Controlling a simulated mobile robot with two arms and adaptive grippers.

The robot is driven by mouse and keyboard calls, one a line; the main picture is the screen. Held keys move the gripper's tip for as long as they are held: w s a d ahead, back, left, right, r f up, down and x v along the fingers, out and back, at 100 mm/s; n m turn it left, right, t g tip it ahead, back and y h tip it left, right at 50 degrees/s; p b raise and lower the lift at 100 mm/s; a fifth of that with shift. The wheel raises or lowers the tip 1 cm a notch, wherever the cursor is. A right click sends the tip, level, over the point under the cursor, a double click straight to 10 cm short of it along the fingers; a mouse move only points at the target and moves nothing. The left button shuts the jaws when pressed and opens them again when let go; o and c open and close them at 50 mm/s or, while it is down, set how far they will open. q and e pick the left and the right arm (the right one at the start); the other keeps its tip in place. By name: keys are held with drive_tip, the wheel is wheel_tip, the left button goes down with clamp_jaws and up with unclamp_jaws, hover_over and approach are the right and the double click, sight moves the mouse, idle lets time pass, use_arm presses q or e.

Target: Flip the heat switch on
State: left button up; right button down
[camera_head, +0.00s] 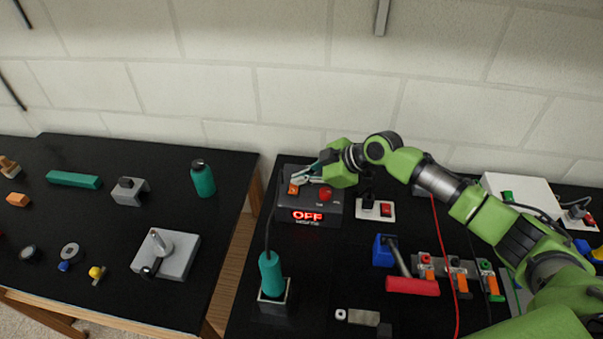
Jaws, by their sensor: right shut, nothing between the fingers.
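A dark control box (319,200) stands at the back left of the right-hand black table. Its display (307,216) reads "OFF" in red. An orange switch (293,189) is on the left of its top face and a red knob (326,194) on the right. My right gripper (297,179) reaches in from the right, shut and empty, its fingertips over the box close to the orange switch. I cannot tell whether they touch it. My left gripper is not in view.
A teal-handled tool (270,272) stands in a holder in front of the box, with a cord rising behind it. A white plate with a red switch (385,210) and a red-handled hammer (412,285) lie to the right. A gap separates the left table (110,218).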

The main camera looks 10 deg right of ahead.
drive_tip(key=shift+w+f+b, duration=0.15)
drive_tip(key=shift+f+b, duration=0.25)
drive_tip(key=shift+b, duration=0.35)
drive_tip(key=shift+d+g, duration=0.1)
drive_tip(key=shift+g, duration=0.2)
drive_tip(key=shift+s+a+r+p, duration=0.15)
drive_tip(key=shift+s+a+p, duration=0.05)
drive_tip(key=shift+s+p, duration=0.35)
drive_tip(key=shift+s+a, duration=0.15)
drive_tip(key=shift+s, duration=0.1)
drive_tip(key=shift+w+r, duration=0.1)
drive_tip(key=shift+r, duration=0.05)
